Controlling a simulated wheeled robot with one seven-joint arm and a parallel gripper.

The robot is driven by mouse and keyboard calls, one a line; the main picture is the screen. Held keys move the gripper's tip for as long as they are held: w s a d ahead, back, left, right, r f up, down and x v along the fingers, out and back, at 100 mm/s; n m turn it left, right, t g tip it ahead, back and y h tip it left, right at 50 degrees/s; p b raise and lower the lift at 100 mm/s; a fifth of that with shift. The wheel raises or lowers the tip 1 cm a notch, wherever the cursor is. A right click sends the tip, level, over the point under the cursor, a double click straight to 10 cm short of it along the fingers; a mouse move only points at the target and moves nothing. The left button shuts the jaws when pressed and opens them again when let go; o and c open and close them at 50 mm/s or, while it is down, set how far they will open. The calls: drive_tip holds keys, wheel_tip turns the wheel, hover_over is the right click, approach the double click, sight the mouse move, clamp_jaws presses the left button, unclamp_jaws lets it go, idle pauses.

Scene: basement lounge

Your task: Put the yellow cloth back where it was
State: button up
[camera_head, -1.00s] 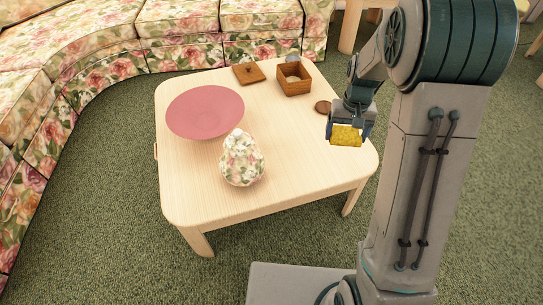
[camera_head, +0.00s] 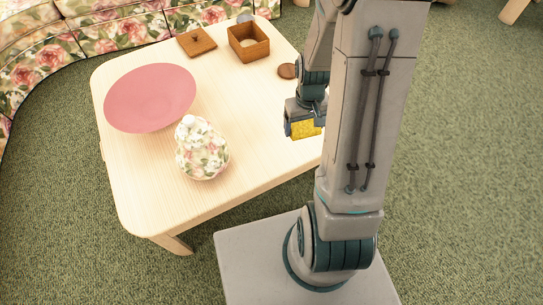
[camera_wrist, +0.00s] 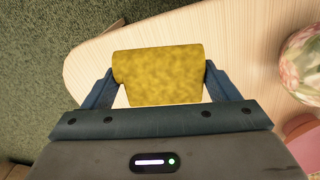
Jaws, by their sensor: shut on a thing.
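The yellow cloth (camera_head: 306,129) is a small rolled or folded bundle. My gripper (camera_head: 303,128) is shut on it near the right edge of the pale wooden table (camera_head: 255,150). In the wrist view the cloth (camera_wrist: 160,75) sits between the two blue fingers of my gripper (camera_wrist: 160,82), with the tabletop (camera_wrist: 235,30) beyond it. I cannot tell how far it is above the table. My arm hides part of the table's right side.
A pink bowl (camera_head: 150,97) and a floral lidded jar (camera_head: 202,150) stand on the table's left and front. At the back are an open wooden box (camera_head: 248,42), its lid (camera_head: 197,41) and a brown disc (camera_head: 287,71). A floral sofa (camera_head: 115,30) stands behind.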

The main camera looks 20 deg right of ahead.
sight(311, 132)
drive_tip(key=s+f, duration=0.2)
drive_tip(key=s, duration=0.1)
drive_tip(key=shift+d+f+b, duration=0.3)
drive_tip(key=shift+d+b, duration=0.05)
drive_tip(key=shift+b, duration=0.05)
drive_tip(key=shift+a+f, duration=0.15)
drive_tip(key=shift+f, duration=0.15)
drive_tip(key=w+a+f+b, duration=0.1)
drive_tip(key=w+a+f, duration=0.1)
drive_tip(key=a, duration=0.1)
drive_tip(key=w+a+f+b, duration=0.1)
drive_tip(key=w+a+f, duration=0.1)
drive_tip(key=w+a+f+b, duration=0.2)
drive_tip(key=w+a, duration=0.1)
drive_tip(key=shift+a+f, duration=0.25)
drive_tip(key=shift+a, duration=0.05)
drive_tip(key=shift+f+b, duration=0.95)
drive_tip(key=shift+f, duration=1)
drive_tip(key=shift+f, duration=0.1)
drive_tip(key=shift+f, duration=0.15)
drive_tip(key=o, duration=0.8)
drive_tip(key=shift+r, duration=0.2)
